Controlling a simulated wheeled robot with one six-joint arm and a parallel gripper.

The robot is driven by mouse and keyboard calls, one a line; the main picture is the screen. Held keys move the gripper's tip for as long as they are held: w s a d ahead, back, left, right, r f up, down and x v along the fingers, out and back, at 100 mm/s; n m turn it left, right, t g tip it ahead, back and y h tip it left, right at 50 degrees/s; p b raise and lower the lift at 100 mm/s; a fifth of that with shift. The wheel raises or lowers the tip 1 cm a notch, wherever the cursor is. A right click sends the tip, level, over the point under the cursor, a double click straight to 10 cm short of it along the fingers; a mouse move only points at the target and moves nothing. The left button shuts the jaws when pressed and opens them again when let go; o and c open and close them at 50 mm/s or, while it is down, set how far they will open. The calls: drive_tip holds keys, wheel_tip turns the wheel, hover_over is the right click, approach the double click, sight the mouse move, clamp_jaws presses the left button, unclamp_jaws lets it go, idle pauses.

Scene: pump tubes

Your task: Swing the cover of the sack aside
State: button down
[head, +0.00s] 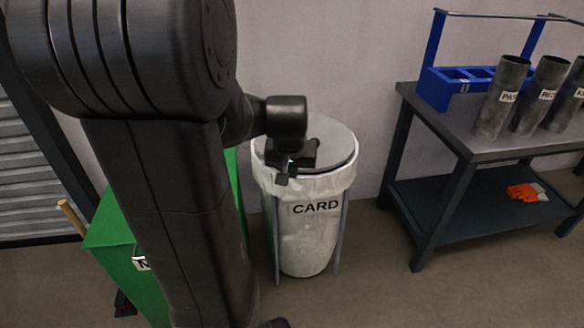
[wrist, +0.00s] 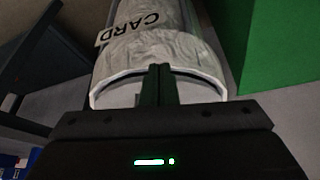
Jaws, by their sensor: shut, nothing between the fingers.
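The sack (head: 310,235) is whitish, carries a CARD label, and hangs upright in a stand. It also shows upside down in the wrist view (wrist: 140,52). Its flat grey cover (head: 334,136) lies over the mouth, partly hidden behind my arm and gripper. My gripper (head: 284,178) is at the front left of the sack's mouth, close to the rim. Its fingers (wrist: 159,72) are shut together and empty, overlapping the pale rim in the wrist view. I cannot tell whether they touch the rim or cover.
A green bin (head: 112,222) stands left of the sack, partly behind my arm. At right, a dark table (head: 455,130) holds labelled grey tubes (head: 501,97) and a blue rack (head: 436,90). Orange gloves (head: 527,192) lie on its lower shelf. Floor is free between sack and table.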

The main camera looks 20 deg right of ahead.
drive_tip(key=w+d+f+b, duration=0.2)
drive_tip(key=w+f, duration=0.2)
drive_tip(key=w, duration=0.1)
drive_tip(key=shift+d+f, duration=0.3)
drive_tip(key=shift+d, duration=0.1)
drive_tip(key=shift+w+a, duration=0.1)
drive_tip(key=shift+w, duration=0.05)
